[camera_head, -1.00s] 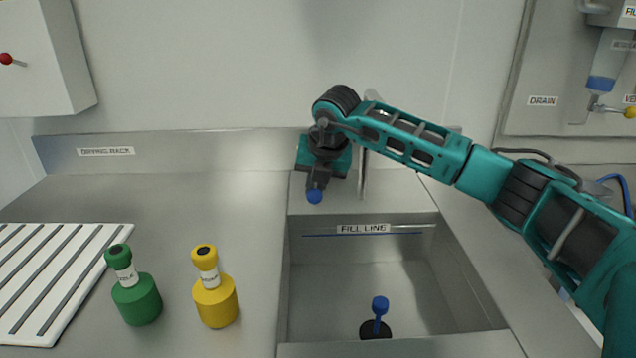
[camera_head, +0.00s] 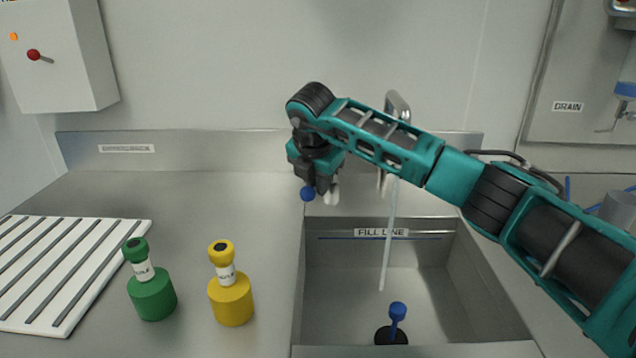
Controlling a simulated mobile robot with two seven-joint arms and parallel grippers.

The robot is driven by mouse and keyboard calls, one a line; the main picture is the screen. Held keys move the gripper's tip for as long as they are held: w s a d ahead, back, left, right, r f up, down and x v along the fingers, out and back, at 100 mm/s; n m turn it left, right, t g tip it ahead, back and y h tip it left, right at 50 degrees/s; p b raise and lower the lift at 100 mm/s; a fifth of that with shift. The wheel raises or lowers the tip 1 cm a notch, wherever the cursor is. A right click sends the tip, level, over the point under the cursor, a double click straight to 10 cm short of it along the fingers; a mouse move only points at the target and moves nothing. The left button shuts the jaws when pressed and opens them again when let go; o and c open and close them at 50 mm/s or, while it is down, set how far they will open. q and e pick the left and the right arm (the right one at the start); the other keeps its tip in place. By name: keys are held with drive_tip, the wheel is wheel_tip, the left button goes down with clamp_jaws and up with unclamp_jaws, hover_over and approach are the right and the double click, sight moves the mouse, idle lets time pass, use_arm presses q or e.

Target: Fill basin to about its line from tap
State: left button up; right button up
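The steel basin (camera_head: 448,292) is sunk in the counter. A blue line (camera_head: 335,238) and a FILL LINE label (camera_head: 381,232) mark its back wall. The tap (camera_head: 397,104) stands behind the basin, partly hidden by my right arm. A thin pale stream (camera_head: 388,240) runs down from it into the basin. A blue-handled plug (camera_head: 397,312) stands on a black disc on the basin floor. My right gripper (camera_head: 320,190) is behind the basin's back left, at a blue knob (camera_head: 307,194). Whether its fingers are open or touch the knob is unclear. My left gripper is out of view.
A green bottle (camera_head: 152,296) and a yellow bottle (camera_head: 231,301) stand left of the basin. A white slatted rack (camera_head: 62,262) lies further left. A wall box (camera_head: 68,75) with a red knob hangs at upper left. The counter behind the bottles is clear.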

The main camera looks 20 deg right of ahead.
drive_tip(key=o, duration=0.3)
drive_tip(key=shift+o, duration=0.2)
drive_tip(key=v, duration=1.3)
drive_tip(key=shift+f, duration=0.1)
